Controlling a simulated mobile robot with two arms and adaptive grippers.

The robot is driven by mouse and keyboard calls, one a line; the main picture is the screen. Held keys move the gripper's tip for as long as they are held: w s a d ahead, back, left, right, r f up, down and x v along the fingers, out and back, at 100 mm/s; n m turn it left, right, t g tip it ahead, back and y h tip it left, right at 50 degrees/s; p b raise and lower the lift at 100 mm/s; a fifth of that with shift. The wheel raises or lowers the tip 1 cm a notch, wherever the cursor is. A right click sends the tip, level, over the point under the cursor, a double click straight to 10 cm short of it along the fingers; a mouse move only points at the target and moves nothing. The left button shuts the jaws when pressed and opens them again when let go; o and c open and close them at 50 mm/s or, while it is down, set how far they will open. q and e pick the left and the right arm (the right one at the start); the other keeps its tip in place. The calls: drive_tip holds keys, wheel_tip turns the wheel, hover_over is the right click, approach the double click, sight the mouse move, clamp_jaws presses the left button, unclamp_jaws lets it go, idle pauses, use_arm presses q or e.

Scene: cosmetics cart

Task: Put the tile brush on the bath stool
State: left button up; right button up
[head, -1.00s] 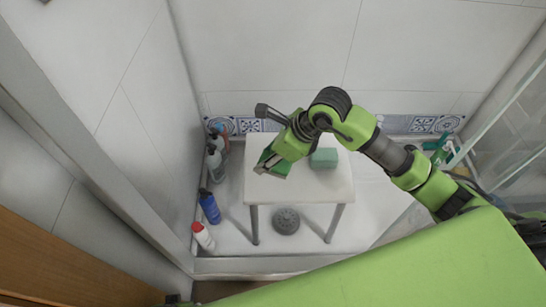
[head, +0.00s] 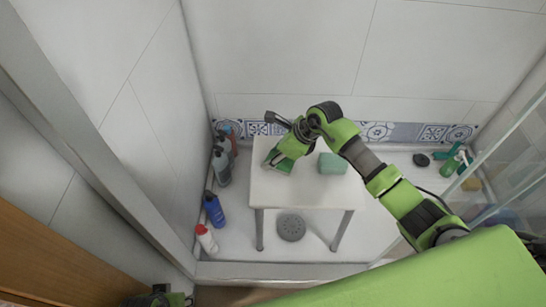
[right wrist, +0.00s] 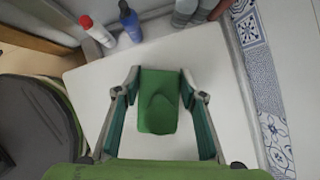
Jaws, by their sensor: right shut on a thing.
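The tile brush (right wrist: 158,100) is a green block with a raised, rounded grip. My right gripper (right wrist: 160,118) is shut on it, with one finger at each side. In the head view the green brush (head: 279,162) is partly hidden by the gripper, over the left part of the white bath stool's top (head: 300,196). I cannot tell whether its underside touches the stool. The stool stands upright in the shower tray.
A teal sponge-like block (head: 332,163) lies on the stool, right of my gripper. Grey bottles (head: 220,165), a blue bottle (head: 213,208) and a red-capped white bottle (head: 206,238) line the left wall. Green items (head: 455,162) and a glass panel (head: 510,160) are at right.

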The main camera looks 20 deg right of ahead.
sight(285, 162)
use_arm(q)
drive_tip(key=shift+w+r, duration=0.1)
drive_tip(key=shift+r, duration=0.15)
use_arm(e)
drive_tip(key=o, duration=1.2)
drive_tip(key=shift+r, duration=0.15)
use_arm(q)
drive_tip(key=f, duration=0.2)
drive_tip(key=s+f+p, duration=0.1)
drive_tip(key=f, duration=0.2)
use_arm(e)
drive_tip(key=v, duration=0.7)
drive_tip(key=shift+s+d+r, duration=0.1)
drive_tip(key=shift+s, duration=0.05)
use_arm(q)
drive_tip(key=shift+f, duration=0.1)
drive_tip(key=shift+p, duration=0.3)
use_arm(e)
drive_tip(key=shift+r, duration=0.1)
